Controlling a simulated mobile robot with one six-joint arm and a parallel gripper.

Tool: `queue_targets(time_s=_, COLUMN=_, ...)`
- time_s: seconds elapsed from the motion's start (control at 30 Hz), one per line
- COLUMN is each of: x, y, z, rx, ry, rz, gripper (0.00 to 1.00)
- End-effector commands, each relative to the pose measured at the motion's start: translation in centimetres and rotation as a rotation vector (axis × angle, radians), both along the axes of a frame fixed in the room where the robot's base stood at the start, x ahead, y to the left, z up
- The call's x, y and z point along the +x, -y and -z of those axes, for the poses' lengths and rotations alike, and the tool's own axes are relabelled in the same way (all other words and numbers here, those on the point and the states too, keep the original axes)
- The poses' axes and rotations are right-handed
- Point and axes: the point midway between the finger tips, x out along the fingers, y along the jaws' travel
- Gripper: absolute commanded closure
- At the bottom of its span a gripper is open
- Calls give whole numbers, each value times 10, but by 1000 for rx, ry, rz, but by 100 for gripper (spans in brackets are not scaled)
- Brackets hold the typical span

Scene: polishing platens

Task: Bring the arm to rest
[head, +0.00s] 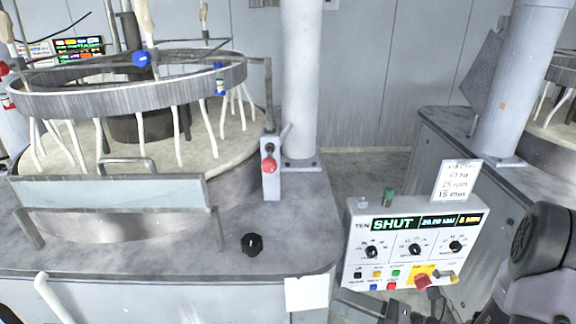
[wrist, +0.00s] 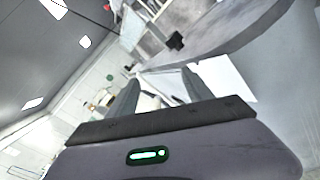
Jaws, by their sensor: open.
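My arm (head: 538,262) shows at the lower right edge of the head view, dark and partly cut off, beside the control box. In the wrist view my gripper (wrist: 160,76) has its two grey fingers apart, with nothing held between them. The fingers point toward the grey bench side and a white sheet (wrist: 225,78). In the head view the gripper end is low in the picture and partly out of frame, below the control box.
The control box (head: 362,232) with knobs and a display reading SHUT stands close to my arm. A polishing platen with a metal ring (head: 190,78) is on the left bench (head: 200,262). A black knob (head: 252,243) sits near the bench front. A grey column (head: 300,90) rises behind.

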Motion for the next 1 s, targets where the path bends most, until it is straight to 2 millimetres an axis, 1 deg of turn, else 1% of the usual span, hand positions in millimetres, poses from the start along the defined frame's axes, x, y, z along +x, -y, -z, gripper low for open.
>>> queue_targets(time_s=0.03, x=-16, y=-25, z=-23, rx=-127, ry=91, rz=-140, gripper=41)
queue_targets(time_s=0.07, x=-32, y=-41, z=-34, rx=-222, ry=156, rz=-242, gripper=41)
queue_targets(time_s=0.1, x=-54, y=-58, z=-46, rx=-356, ry=251, rz=-379, gripper=41)
queue_targets(time_s=0.17, x=-89, y=-75, z=-58, rx=-572, ry=410, rz=-580, gripper=41)
queue_targets(time_s=0.2, x=-109, y=-78, z=-63, rx=-717, ry=522, rz=-701, gripper=41)
queue_targets(time_s=0.23, x=-122, y=-78, z=-66, rx=-829, ry=610, rz=-787, gripper=41)
queue_targets(time_s=0.27, x=-133, y=-76, z=-69, rx=-941, ry=700, rz=-865, gripper=41)
queue_targets(time_s=0.3, x=-144, y=-70, z=-74, rx=-1089, ry=820, rz=-959, gripper=41)
queue_targets(time_s=0.33, x=-150, y=-64, z=-78, rx=-1199, ry=910, rz=-1019, gripper=41)
queue_targets(time_s=0.4, x=-155, y=-51, z=-92, rx=-1431, ry=1103, rz=-1119, gripper=41)
queue_targets(time_s=0.5, x=-156, y=-36, z=-114, rx=-1686, ry=1314, rz=-1191, gripper=41)
queue_targets(time_s=0.6, x=-154, y=-29, z=-130, rx=-1831, ry=1430, rz=-1210, gripper=41)
queue_targets(time_s=0.7, x=-153, y=-26, z=-135, rx=-1878, ry=1465, rz=-1215, gripper=41)
queue_targets(time_s=1.0, x=-153, y=-26, z=-135, rx=-1876, ry=1461, rz=-1213, gripper=41)
